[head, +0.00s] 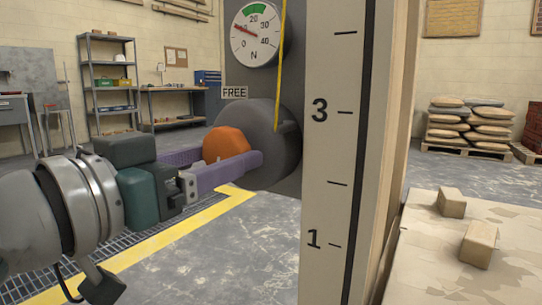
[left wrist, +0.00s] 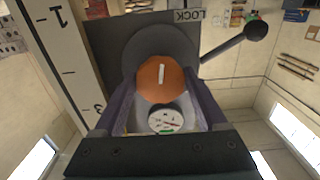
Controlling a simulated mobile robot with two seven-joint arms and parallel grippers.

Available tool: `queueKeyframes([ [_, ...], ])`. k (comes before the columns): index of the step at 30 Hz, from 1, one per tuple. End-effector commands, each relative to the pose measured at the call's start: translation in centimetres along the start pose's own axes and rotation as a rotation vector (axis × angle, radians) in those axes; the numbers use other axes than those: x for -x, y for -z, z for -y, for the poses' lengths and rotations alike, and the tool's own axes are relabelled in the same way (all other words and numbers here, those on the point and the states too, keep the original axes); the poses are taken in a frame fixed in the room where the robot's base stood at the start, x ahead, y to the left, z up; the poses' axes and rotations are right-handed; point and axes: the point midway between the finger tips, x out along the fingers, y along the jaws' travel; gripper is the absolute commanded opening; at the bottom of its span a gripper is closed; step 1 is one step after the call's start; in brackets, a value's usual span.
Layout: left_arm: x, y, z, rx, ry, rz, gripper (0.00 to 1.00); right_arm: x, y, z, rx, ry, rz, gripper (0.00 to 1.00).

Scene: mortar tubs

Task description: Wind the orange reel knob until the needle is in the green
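The orange reel knob (head: 226,143) sits on the front of a round grey reel (head: 268,145). The wrist view shows a white mark on the knob (left wrist: 162,76). My left gripper (head: 232,158) has its two purple fingers on opposite sides of the knob, and in the left wrist view they appear to press on it. The round gauge (head: 257,35) is above the reel. Its red needle (head: 243,30) points to the upper left, left of the green band (head: 256,9) at the top. The gauge (left wrist: 167,121) also shows upside down in the left wrist view. My right gripper is out of view.
A FREE label (head: 234,92) is beside the reel, and a LOCK label (left wrist: 188,15) shows in the wrist view. A black ball-ended lever (left wrist: 256,31) juts from the reel. A yellow line (head: 280,65) runs up from it. A tall scale post (head: 330,200) stands close on the right.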

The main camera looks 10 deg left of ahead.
Motion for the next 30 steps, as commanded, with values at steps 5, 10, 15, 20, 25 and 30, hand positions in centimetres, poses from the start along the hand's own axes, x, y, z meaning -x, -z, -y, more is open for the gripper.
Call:
queueKeyframes([
  [5,0.0,0.0,0.0,0.0,0.0,0.0,0.53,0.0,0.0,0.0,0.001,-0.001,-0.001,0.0],
  [10,0.0,0.0,0.0,0.0,0.0,0.0,0.34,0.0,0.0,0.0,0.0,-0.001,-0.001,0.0],
  [15,0.0,0.0,0.0,0.0,-0.001,0.0,0.18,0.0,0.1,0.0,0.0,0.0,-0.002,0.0],
  [20,0.0,0.1,0.0,-0.011,-0.001,0.0,0.18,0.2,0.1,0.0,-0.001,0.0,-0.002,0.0],
  [25,0.0,0.2,0.0,-0.062,0.0,0.002,0.18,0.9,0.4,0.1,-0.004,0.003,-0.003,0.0],
  [30,0.0,0.3,0.0,-0.167,0.001,0.003,0.18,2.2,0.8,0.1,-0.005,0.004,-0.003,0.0],
])
